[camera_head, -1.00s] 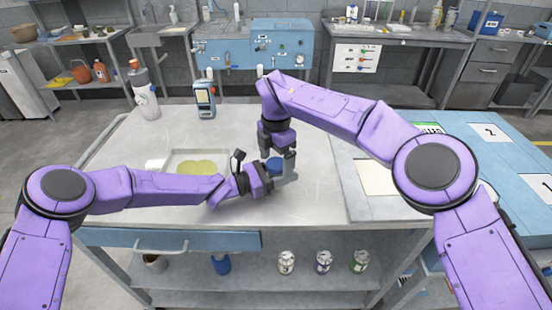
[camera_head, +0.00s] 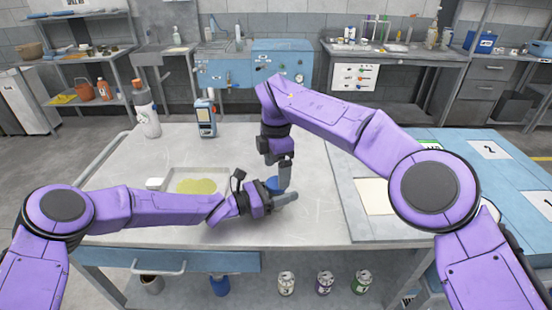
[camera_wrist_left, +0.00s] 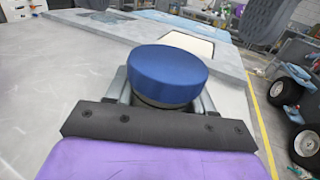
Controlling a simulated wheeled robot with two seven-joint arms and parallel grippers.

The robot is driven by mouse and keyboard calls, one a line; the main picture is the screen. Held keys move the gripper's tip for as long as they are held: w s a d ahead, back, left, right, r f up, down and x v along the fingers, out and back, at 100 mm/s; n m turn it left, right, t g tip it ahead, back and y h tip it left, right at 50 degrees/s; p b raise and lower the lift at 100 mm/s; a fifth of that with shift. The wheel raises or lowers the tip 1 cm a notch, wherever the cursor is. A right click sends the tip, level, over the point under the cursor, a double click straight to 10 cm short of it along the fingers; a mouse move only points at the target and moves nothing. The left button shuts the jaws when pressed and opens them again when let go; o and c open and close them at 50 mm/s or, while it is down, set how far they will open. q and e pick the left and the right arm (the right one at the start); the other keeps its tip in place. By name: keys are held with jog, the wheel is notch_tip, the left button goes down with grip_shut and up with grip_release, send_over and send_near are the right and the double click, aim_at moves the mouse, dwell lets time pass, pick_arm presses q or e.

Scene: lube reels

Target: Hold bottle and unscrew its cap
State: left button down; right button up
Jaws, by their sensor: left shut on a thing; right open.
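A bottle with a blue cap (camera_head: 272,184) stands at the front middle of the metal table. My left gripper (camera_head: 280,198) is shut on it from the left, low over the tabletop. In the left wrist view, the blue cap (camera_wrist_left: 168,72) sits between and above the gripper fingers (camera_wrist_left: 165,108), with a thin dark band beneath it. The bottle's body is mostly hidden by the gripper. My right gripper (camera_head: 281,176) points down from above at the cap, open. One finger shows beside the cap's right side; I cannot tell whether it touches.
A shallow tray with a yellow-green patch (camera_head: 197,186) lies left of the bottle. A white bottle (camera_head: 146,112) and a handheld meter (camera_head: 205,118) stand at the back left. A blue surface (camera_head: 345,190) adjoins on the right. Cans (camera_head: 323,283) stand on the lower shelf.

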aim_at(276, 183)
jog(key=shift+f, duration=1.85)
jog(key=c, duration=1.3)
jog(key=shift+o, duration=0.2)
jog(key=n, duration=0.6)
jog(key=shift+n, duration=0.4)
jog(key=o, duration=1.2)
jog(key=shift+c, duration=0.2)
